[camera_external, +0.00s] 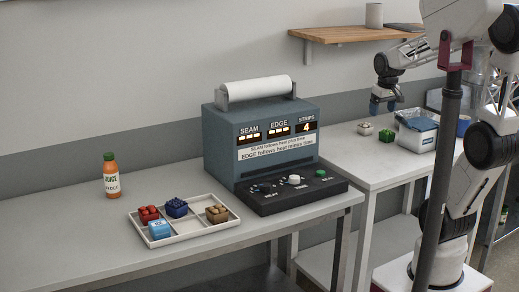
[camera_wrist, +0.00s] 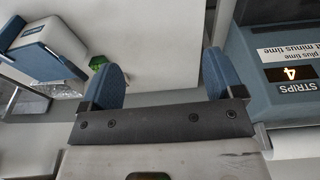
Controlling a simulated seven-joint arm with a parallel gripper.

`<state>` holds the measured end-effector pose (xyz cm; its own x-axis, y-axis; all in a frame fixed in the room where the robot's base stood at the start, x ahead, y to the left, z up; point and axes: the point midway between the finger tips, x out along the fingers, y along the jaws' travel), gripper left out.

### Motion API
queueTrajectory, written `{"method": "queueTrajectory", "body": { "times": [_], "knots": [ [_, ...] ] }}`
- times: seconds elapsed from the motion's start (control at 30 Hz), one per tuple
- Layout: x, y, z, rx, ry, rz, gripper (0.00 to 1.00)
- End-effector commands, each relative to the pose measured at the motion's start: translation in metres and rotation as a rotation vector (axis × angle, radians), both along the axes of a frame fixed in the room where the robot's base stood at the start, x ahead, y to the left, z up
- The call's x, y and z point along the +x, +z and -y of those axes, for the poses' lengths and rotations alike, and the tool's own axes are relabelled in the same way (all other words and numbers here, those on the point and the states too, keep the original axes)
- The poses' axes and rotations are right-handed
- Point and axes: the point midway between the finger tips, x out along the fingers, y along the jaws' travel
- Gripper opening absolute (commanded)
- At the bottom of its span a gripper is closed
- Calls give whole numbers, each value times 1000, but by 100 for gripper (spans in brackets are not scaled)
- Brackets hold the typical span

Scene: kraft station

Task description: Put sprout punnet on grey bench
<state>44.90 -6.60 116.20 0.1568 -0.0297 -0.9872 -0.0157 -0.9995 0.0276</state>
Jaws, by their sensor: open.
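A small green punnet (camera_external: 386,135), which looks like the sprout punnet, sits on the right-hand pale bench (camera_external: 385,165). A green item also shows in the wrist view (camera_wrist: 98,62), partly hidden behind a finger. A similar small pale punnet (camera_external: 365,129) stands just left of it in the external view. My gripper (camera_external: 383,107) is open and empty above the back of this bench. Its two blue fingers stand wide apart in the wrist view (camera_wrist: 163,75). The left-hand bench (camera_external: 100,228) has a grey top; which bench the task calls grey I cannot tell for sure.
A white and blue box (camera_external: 416,134) stands right of the punnets. A bulky blue sealing machine (camera_external: 262,140) stands between the two work areas. A divided white tray (camera_external: 185,234) with several small items and a juice bottle (camera_external: 110,177) are on the left bench. Its front-left is clear.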

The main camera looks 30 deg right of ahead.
Motion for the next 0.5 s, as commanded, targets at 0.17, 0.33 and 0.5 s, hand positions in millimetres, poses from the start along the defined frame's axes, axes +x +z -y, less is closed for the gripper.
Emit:
{"method": "queueTrajectory", "body": {
  "times": [0.17, 0.33, 0.5],
  "knots": [
    [-52, -3, -29, 4, 2, 32, 87],
    [-94, -11, -48, 11, 0, 54, 87],
    [-122, -19, -59, 18, -2, 69, 87]
  ]
}}
